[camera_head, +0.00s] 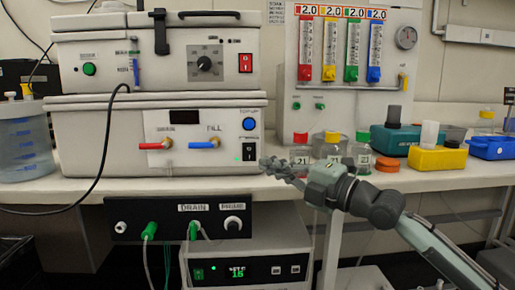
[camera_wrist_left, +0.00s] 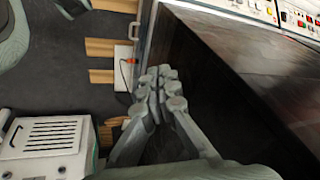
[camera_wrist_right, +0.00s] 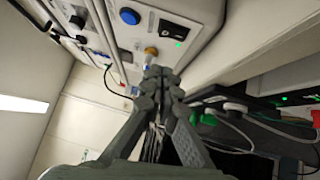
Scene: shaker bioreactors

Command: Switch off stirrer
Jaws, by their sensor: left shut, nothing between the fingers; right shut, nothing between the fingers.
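No part carries a stirrer label that I can read. The lower white bench unit (camera_head: 90,135) has a black rocker switch (camera_head: 249,151) with a small green light beside it, under a round blue button (camera_head: 249,124). My right gripper (camera_head: 268,165) is shut and empty, just right of and below that switch. In the right wrist view the gripper (camera_wrist_right: 160,78) points up at the panel, with the black switch (camera_wrist_right: 174,30) beyond its tips; I cannot tell whether they touch the unit. My left gripper (camera_wrist_left: 160,82) is shut and empty, low beside a dark panel, outside the head view.
The upper unit (camera_head: 110,65) has a red rocker switch (camera_head: 245,62) and a dial. Capped bottles (camera_head: 300,160) stand close behind my right gripper.

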